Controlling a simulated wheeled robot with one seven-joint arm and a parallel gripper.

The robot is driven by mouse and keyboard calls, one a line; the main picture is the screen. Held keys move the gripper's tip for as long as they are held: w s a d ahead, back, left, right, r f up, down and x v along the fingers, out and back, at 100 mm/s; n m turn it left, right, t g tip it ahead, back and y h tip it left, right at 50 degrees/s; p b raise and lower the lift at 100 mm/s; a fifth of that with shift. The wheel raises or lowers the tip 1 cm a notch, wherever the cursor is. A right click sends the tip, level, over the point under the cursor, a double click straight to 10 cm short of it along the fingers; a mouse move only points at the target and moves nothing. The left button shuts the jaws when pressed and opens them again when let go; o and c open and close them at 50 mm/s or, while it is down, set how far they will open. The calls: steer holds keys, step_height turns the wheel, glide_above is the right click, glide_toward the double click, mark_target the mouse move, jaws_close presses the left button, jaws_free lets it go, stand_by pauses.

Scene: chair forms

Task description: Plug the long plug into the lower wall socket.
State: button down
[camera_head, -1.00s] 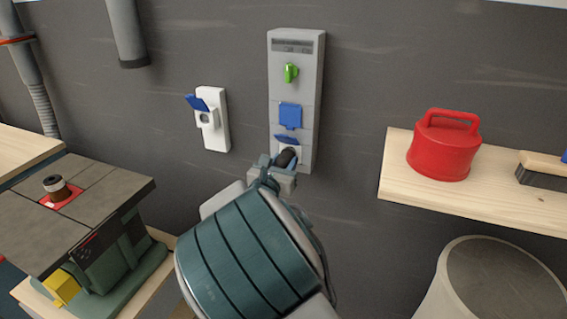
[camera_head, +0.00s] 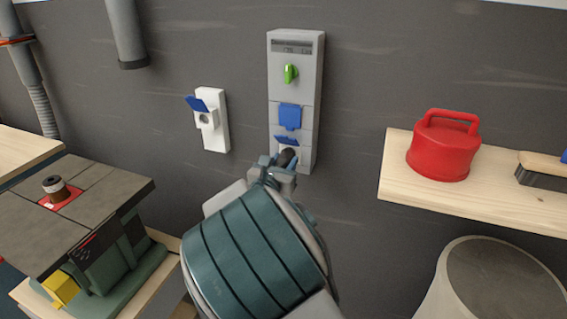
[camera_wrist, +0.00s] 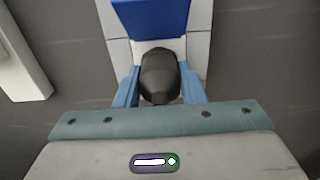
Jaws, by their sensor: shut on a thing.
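My gripper (camera_wrist: 160,92) is shut on the long plug (camera_wrist: 158,72), a dark, rounded body held between its two blue fingers. In the head view the plug (camera_head: 288,156) is at the lower socket of the tall grey wall panel (camera_head: 309,80). Its front end is hidden, so I cannot tell whether it is inside the socket or just in front. The lower socket's blue flap (camera_head: 287,140) is raised above the plug. The upper socket's blue flap (camera_head: 290,115) hangs shut. A green knob (camera_head: 291,73) sits higher on the panel.
A white wall socket (camera_head: 213,122) with a raised blue flap is left of the panel. A red lidded container (camera_head: 444,147) and a brush stand on a wooden shelf (camera_head: 400,185) at right. A machine table (camera_head: 100,193) is at left.

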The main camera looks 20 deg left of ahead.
steer(key=shift+w, duration=0.35)
stand_by(0.4)
steer(key=shift+w+r, duration=0.1)
steer(key=shift+w+d, duration=0.1)
steer(key=shift+w, duration=0.15)
stand_by(0.3)
steer(key=c, duration=1.4)
jaws_free()
steer(key=o, duration=0.5)
steer(key=shift+w, duration=0.15)
steer(key=shift+o, duration=0.2)
steer(key=shift+s, duration=0.25)
